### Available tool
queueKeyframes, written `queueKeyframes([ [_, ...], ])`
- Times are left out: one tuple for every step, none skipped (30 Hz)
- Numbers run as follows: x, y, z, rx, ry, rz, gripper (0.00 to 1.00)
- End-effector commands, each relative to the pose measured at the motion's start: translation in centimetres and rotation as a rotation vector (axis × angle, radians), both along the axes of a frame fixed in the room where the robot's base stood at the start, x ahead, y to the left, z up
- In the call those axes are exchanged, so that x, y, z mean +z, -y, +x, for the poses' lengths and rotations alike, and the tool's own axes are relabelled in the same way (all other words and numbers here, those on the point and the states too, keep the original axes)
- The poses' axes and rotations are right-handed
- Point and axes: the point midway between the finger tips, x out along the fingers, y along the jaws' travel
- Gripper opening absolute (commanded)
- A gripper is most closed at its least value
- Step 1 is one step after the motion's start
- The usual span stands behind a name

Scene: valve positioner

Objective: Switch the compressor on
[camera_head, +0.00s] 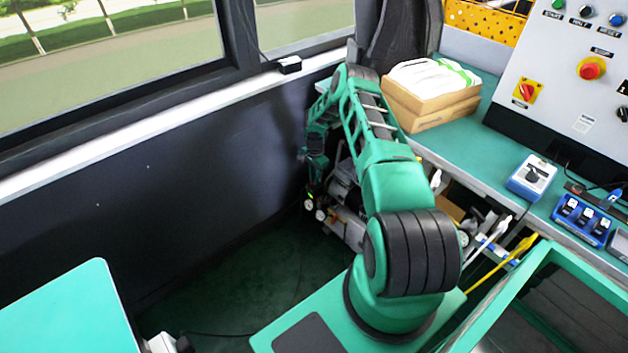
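The compressor (346,212) stands low on the floor in the corner, under the end of the workbench. It looks grey and dark, with small round gauges (320,214) at its left front. My green arm rises from its base, reaches over toward the corner and bends down at its far end. My gripper (312,187) is small in the picture and hangs close above the compressor's left side. I cannot tell whether it touches the compressor or whether its fingers are open. The arm hides part of the compressor, and I cannot make out its switch.
The workbench (468,143) carries cardboard boxes (432,107), a control panel (560,75) with buttons, and small blue devices (533,177). Tools with yellow and white handles stand below it. A dark wall (150,190) with windows closes the left. The floor (240,275) between is mostly clear.

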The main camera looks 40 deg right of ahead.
Motion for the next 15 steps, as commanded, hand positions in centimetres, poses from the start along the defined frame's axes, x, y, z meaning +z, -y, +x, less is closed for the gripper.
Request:
queueKeyframes([
  [0.1,-0.1,0.2,0.002,0.002,0.001,0.25],
  [0.1,-0.1,0.1,0.002,0.002,0.0,0.27],
  [0.1,-0.1,0.1,0.002,0.001,0.0,0.27],
  [0.1,-0.1,0.1,0.002,0.001,0.0,0.27],
  [0.0,-0.1,0.1,0.001,0.0,0.0,0.27],
  [0.0,0.0,0.0,0.001,0.0,0.0,0.27],
  [0.0,0.0,0.0,0.001,0.0,0.0,0.27],
  [0.0,0.0,0.0,0.001,-0.001,-0.001,0.27],
  [0.0,0.0,0.0,0.001,-0.001,-0.001,0.27],
  [0.1,0.0,0.0,0.001,-0.001,-0.001,0.27],
  [0.1,0.0,0.0,0.001,-0.001,-0.001,0.27],
  [0.3,0.0,0.0,0.001,-0.001,-0.001,0.27],
  [0.5,0.1,0.0,0.001,-0.001,-0.001,0.27],
  [0.8,0.1,0.0,0.001,-0.001,-0.002,0.27],
  [1.2,0.1,0.0,0.001,-0.001,-0.002,0.27],
])
